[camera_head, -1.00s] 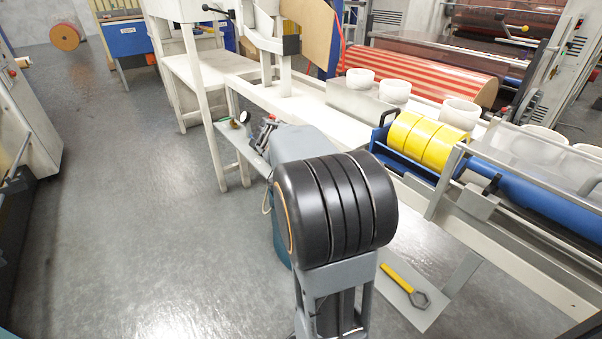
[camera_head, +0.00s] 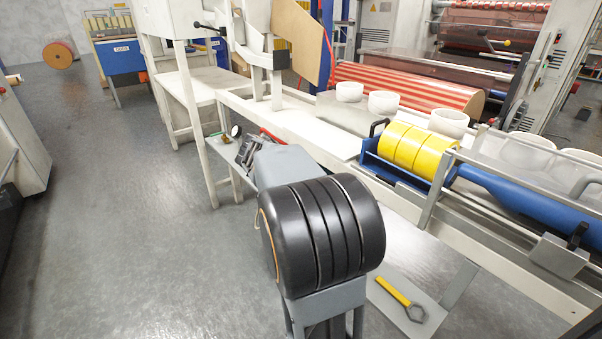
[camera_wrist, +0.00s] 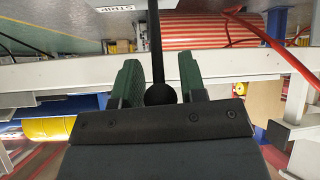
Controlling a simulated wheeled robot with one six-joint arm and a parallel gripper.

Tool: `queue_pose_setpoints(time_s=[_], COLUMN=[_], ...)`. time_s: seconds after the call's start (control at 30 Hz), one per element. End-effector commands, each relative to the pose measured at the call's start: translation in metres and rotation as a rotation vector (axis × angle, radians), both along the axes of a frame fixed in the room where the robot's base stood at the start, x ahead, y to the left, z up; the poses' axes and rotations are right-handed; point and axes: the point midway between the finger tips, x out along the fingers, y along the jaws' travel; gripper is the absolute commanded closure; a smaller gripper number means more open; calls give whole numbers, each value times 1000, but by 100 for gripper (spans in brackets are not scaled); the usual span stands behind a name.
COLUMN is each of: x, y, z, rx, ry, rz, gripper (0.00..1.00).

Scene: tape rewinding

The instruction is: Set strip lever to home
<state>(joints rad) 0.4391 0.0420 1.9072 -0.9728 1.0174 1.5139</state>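In the wrist view a black lever with a round ball knob (camera_wrist: 160,95) hangs between the two green fingers of my gripper (camera_wrist: 161,82). Its thin shaft runs to the top edge of the picture. The fingers stand apart, one on each side of the knob, with narrow gaps showing; I see no clear contact. An upside-down STRIP label (camera_wrist: 116,17) is on the pale panel left of the shaft. In the head view my black arm joint stands in front, and I cannot make out the fingers or their lever there.
A red-striped roll (camera_head: 408,88) lies behind the white frame, with white rings (camera_head: 384,101) before it. Yellow rolls (camera_head: 407,146) sit on a blue shaft at right. A yellow-handled wrench (camera_head: 396,293) lies on a low plate. Red cables (camera_wrist: 270,42) cross the wrist view. Floor at left is clear.

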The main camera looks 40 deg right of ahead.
Motion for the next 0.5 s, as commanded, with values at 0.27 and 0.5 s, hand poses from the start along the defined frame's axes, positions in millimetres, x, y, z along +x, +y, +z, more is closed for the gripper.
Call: queue_pose_setpoints(time_s=[0.27, 0.5], x=[1, 2], y=[18, 56], z=[17, 49], rx=[0, 0], ry=[-2, -1], rz=[2, 6], gripper=[62, 62])
